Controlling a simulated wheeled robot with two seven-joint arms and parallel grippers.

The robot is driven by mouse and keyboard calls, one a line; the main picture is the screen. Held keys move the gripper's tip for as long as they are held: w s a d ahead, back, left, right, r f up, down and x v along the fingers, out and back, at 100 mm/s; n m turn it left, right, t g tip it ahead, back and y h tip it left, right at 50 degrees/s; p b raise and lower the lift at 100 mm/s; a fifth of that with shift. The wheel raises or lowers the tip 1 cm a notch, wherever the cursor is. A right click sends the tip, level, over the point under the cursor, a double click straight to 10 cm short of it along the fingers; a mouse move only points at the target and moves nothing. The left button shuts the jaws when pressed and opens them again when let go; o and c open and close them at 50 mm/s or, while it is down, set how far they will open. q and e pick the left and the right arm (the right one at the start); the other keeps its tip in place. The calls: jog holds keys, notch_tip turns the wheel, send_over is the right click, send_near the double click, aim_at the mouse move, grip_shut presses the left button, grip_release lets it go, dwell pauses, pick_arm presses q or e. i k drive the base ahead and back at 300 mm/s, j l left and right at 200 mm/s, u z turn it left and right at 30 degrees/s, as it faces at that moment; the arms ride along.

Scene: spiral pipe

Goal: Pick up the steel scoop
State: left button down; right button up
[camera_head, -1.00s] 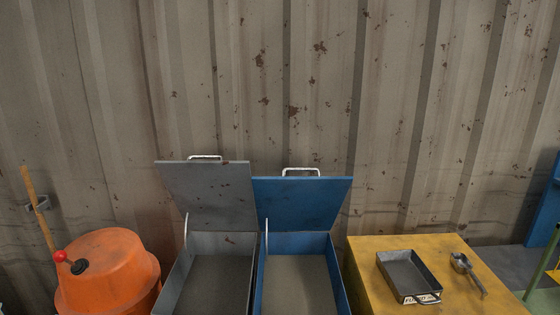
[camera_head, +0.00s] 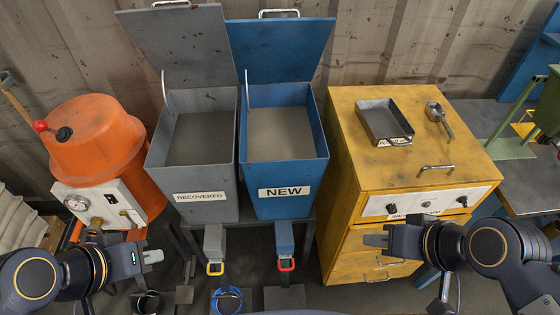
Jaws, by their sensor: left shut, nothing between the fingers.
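The steel scoop (camera_head: 437,114) lies on top of the yellow cabinet (camera_head: 350,172), right of a shallow grey tray (camera_head: 383,122). Its handle points toward the front right. My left gripper (camera_head: 152,257) is low at the left, in front of the orange machine, shut and empty, far from the scoop. My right gripper (camera_head: 374,240) is in front of the cabinet's drawers, below and left of the scoop and apart from it. Its fingers show edge-on, so their opening cannot be told.
A grey bin labelled RECOVERED (camera_head: 199,197) and a blue bin labelled NEW (camera_head: 285,191) stand open in the middle. An orange machine (camera_head: 97,140) stands left. A green machine (camera_head: 547,105) stands on a bench at right. A metal handle (camera_head: 436,168) lies near the cabinet top's front edge.

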aim_at(435, 113)
jog(key=z, duration=1.35)
jog(key=k+u, duration=0.1)
jog(key=u, duration=1.75)
jog(key=z, duration=1.5)
